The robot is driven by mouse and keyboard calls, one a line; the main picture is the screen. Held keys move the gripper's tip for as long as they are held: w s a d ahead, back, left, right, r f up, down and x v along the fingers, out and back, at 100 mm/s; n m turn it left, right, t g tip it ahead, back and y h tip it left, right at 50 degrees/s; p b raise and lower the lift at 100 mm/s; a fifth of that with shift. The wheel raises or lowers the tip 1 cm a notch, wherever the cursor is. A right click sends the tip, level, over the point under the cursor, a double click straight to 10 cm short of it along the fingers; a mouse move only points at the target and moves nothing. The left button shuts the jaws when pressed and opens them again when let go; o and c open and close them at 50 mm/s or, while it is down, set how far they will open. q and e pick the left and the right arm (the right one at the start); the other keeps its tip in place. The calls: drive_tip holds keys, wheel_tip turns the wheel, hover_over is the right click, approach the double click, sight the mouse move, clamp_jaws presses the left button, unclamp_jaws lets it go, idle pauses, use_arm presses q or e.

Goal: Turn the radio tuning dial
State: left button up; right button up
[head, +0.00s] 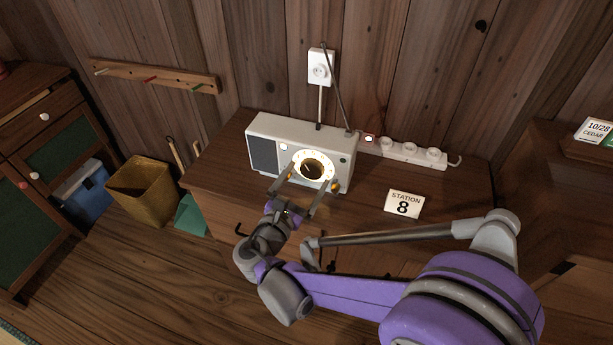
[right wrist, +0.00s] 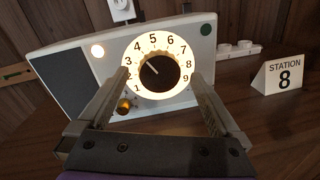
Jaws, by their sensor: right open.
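The white radio (head: 264,151) stands on the wooden cabinet against the wall. Its lit round dial has a dark tuning knob (right wrist: 159,73) in the middle of a ring of numbers. The knob's pale pointer line tilts up and left, between 3 and 4 in the right wrist view. My right gripper (head: 312,175) is open, its fingers reaching toward the dial, one on each side of the knob, with gaps between; contact is not visible. A card reading "STATION 8" (head: 404,204) stands to the right of the radio. My left gripper is not in view.
A white power strip (head: 403,149) lies behind the card, and a wall outlet (head: 320,68) is above the radio. A small brass knob (right wrist: 124,106) sits below the dial at left. A yellow bin (head: 140,190) stands on the floor left of the cabinet.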

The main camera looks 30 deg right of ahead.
drive_tip(key=shift+w+d, duration=0.4)
drive_tip(key=shift+d, duration=0.15)
drive_tip(key=c, duration=1.4)
